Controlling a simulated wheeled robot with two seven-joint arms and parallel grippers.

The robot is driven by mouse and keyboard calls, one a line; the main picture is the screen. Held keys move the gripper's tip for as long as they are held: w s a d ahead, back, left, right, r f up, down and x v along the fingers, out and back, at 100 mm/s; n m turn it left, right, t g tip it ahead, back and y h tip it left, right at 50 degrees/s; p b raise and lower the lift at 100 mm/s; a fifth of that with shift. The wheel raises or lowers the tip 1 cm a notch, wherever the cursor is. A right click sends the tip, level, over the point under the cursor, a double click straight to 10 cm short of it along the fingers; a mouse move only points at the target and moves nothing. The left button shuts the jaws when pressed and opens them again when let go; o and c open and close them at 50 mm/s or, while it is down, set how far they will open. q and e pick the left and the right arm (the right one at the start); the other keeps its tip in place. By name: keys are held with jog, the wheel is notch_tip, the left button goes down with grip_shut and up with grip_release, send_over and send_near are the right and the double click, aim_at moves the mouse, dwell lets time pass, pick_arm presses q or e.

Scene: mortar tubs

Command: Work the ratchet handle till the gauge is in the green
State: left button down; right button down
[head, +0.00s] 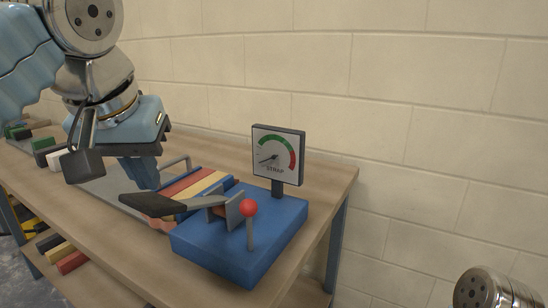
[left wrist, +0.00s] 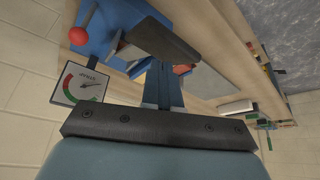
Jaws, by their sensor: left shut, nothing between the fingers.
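The ratchet unit has a blue base (head: 235,245) on the bench. Its dark flat handle (head: 165,206) sticks out to the left, nearly level; it also shows in the left wrist view (left wrist: 158,38). The gauge (head: 277,155) stands on a post behind. Its needle points left and slightly down, below the green arc; a red arc is at the right. A red-knobbed lever (head: 250,208) stands at the front. My left gripper (head: 147,186) is shut and empty, fingers down, just beyond the handle; whether they touch it I cannot tell. My right gripper is out of view.
Striped red, yellow and blue bars (head: 200,186) lie behind the handle. A grey tray (head: 120,188) and several coloured blocks (head: 45,145) are farther left on the bench (head: 325,178). More bars lie on the lower shelf. A block wall (head: 400,100) stands behind.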

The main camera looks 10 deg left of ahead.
aim_at(153, 199)
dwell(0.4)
